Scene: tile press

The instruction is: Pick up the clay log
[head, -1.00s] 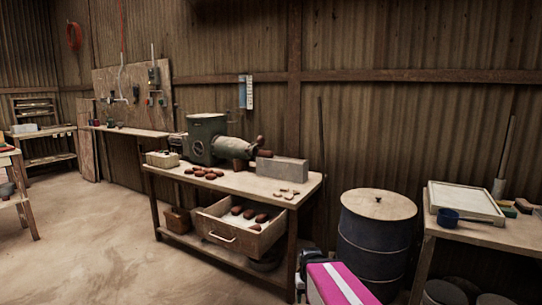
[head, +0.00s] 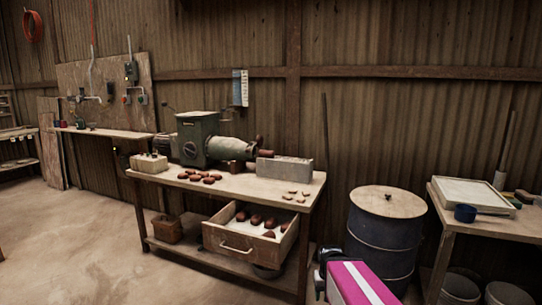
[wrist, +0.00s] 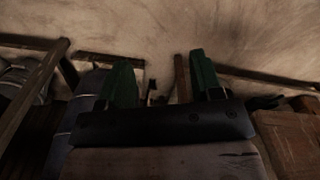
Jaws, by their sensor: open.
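Several brown clay logs (head: 200,176) lie loose on the left part of the workbench top. More brown clay logs (head: 256,219) lie in the open drawer under the bench top. A reddish-brown clay piece (head: 264,153) shows at the nozzle of the green press (head: 198,140). I cannot tell which piece is the task's log. My gripper (wrist: 164,78) shows in the wrist view with its two green fingers apart and nothing visible between them. It is away from the clay logs, and no clay log is clear in the wrist view.
The workbench (head: 245,186) also holds a grey block (head: 285,171) and a pale box (head: 150,163). A blue drum (head: 384,240) stands to its right. A side table (head: 490,222) with a white tray (head: 472,193) is at far right. The floor (head: 90,245) at left is open.

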